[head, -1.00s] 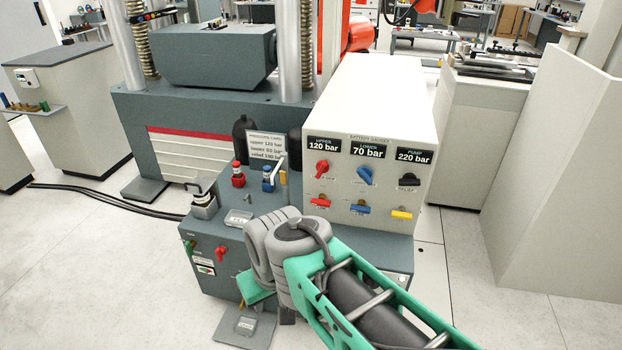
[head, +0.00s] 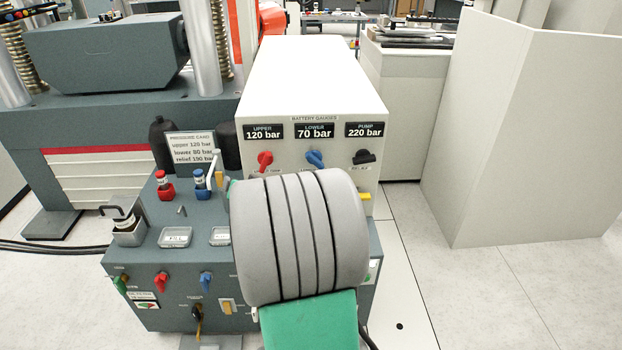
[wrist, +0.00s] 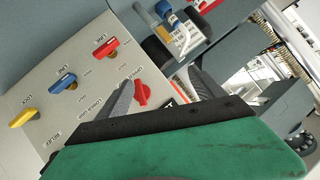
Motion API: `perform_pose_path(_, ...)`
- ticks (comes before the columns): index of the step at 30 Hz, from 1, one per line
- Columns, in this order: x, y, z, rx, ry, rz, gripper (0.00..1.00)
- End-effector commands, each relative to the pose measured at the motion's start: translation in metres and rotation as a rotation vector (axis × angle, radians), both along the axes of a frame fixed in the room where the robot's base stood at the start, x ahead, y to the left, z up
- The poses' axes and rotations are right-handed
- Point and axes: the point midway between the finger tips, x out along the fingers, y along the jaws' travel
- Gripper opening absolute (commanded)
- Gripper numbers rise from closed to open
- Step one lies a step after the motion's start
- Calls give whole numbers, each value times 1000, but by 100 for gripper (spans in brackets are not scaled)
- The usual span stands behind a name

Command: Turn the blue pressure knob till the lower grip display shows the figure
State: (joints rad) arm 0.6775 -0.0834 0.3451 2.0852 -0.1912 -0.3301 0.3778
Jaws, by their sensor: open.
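The gauge box's lower display (head: 314,131) reads 70 bar. Below it, a blue knob (head: 315,158) sits tilted on the panel. A second blue-topped fitting (head: 200,180) stands on the grey deck beside a red one; a blue-topped fitting (wrist: 166,12) also shows at the top of the wrist view. My gripper (wrist: 163,88) is open, its grey fingers apart, with a red panel knob (wrist: 141,92) showing between them. In the head view, my rounded grey wrist hides the lower panel and the fingers. I see no contact with either blue part.
The pressure card (head: 190,148) reads upper 120, lower 80, relief 190 bar. A red knob (head: 265,160) and black knob (head: 364,157) flank the blue one. Red, blue (wrist: 65,81) and yellow (wrist: 23,117) taps line the panel. A metal lever rises by the deck's blue fitting.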

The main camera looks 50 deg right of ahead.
Motion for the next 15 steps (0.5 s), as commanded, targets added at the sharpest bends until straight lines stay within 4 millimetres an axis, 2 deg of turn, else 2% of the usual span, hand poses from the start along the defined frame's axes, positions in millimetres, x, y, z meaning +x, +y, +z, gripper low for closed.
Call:
perform_pose_path(1, -16, -58, -32, 5, -111, -123, 83)
perform_pose_path(3, -40, -118, -38, -8, -271, -252, 89)
perform_pose_path(6, -75, -170, -41, -34, -426, -372, 91)
perform_pose_path(8, -88, -185, -41, -45, -478, -407, 91)
perform_pose_path(10, -93, -195, -38, -52, -508, -424, 91)
perform_pose_path(15, -74, -215, -36, -55, -510, -423, 91)
